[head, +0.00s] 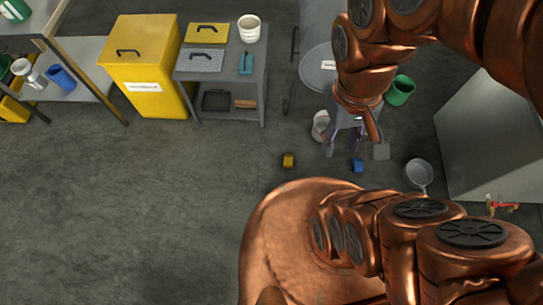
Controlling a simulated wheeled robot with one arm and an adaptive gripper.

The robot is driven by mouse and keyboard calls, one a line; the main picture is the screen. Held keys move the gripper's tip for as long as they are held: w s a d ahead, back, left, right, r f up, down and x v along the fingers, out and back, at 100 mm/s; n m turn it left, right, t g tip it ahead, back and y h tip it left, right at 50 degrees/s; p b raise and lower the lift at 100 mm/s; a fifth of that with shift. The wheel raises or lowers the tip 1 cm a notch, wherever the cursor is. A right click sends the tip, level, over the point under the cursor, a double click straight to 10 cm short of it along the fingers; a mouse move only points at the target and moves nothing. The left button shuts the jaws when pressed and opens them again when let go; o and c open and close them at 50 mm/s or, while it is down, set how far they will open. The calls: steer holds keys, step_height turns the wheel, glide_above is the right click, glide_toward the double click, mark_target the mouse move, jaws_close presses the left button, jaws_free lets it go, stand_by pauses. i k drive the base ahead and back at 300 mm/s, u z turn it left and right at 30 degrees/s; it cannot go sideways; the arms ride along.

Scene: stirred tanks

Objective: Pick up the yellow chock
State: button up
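The yellow chock (288,160) is a small block on the grey concrete floor, left of my gripper in the head view. My gripper (343,148) hangs from the copper-coloured arm at upper right. Its two grey fingers look spread apart, with nothing visible between them. It is to the right of the yellow chock and apart from it. A small blue block (357,165) is on the floor just below and right of the gripper. Part of the gripper is hidden behind the wrist.
A yellow bin (150,80) and grey cart (257,75) stand at the back. A large grey box (490,140) is at right. The left floor is clear.

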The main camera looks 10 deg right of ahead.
mark_target(287, 162)
steer(key=u, duration=0.4)
steer(key=k, duration=0.65)
steer(key=z, duration=0.45)
steer(key=i, duration=0.45)
steer(key=u, duration=3.3)
steer(key=k, duration=0.75)
steer(key=z, duration=0.35)
